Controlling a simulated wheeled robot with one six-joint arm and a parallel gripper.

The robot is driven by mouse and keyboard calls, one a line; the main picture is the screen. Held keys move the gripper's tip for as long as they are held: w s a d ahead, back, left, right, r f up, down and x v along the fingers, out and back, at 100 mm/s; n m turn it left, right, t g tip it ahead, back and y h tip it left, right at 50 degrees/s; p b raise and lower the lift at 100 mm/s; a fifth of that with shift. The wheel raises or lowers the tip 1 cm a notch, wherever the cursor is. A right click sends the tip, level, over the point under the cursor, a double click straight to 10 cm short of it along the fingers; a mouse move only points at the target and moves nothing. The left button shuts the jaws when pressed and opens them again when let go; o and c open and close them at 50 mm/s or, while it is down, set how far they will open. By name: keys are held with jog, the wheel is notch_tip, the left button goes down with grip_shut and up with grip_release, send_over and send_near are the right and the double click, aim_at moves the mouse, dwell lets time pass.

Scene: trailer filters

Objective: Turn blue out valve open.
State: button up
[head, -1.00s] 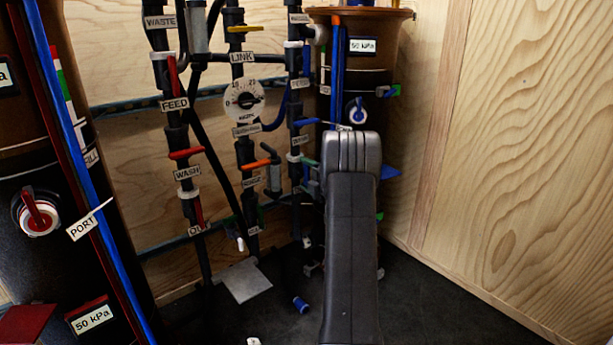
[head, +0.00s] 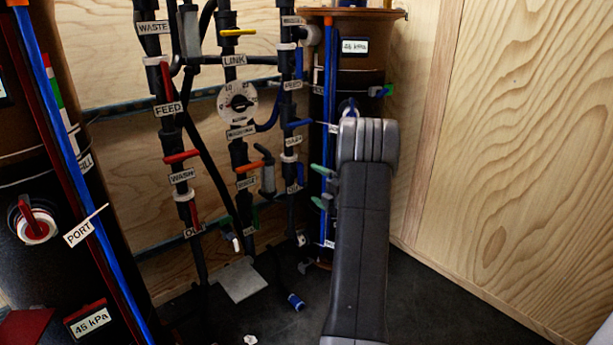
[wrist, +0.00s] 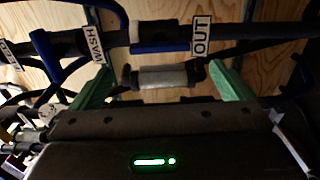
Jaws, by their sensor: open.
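The blue out valve has a blue handle (head: 293,188) low on the right-hand black pipe, lying roughly along the pipe. In the wrist view this blue handle (wrist: 160,46) lies along the pipe beside the OUT label (wrist: 201,36). My gripper (head: 321,186) is open, its two green fingers just right of the pipe in the head view. In the wrist view the open gripper (wrist: 163,85) has one finger to each side of the handle, with nothing held. I cannot tell how far the fingertips are from the handle.
Another blue handle (head: 297,124) sits higher on the same pipe. A grey cylinder (wrist: 160,78) shows between the fingers in the wrist view. An orange handle (head: 249,167) and red handles (head: 181,157) are on pipes to the left. A brown column (head: 362,62) stands behind my arm.

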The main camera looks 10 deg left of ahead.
aim_at(302, 176)
jog(key=shift+p+v, duration=0.4)
jog(key=shift+v, duration=2)
jog(key=shift+a, duration=0.1)
jog(key=b+x, duration=0.3)
jog(key=x, duration=1)
jog(key=shift+w+f+b, duration=0.1)
jog(key=shift+b, duration=0.2)
jog(key=shift+w+a, duration=0.2)
jog(key=shift+a, duration=0.1)
jog(key=shift+d, duration=0.1)
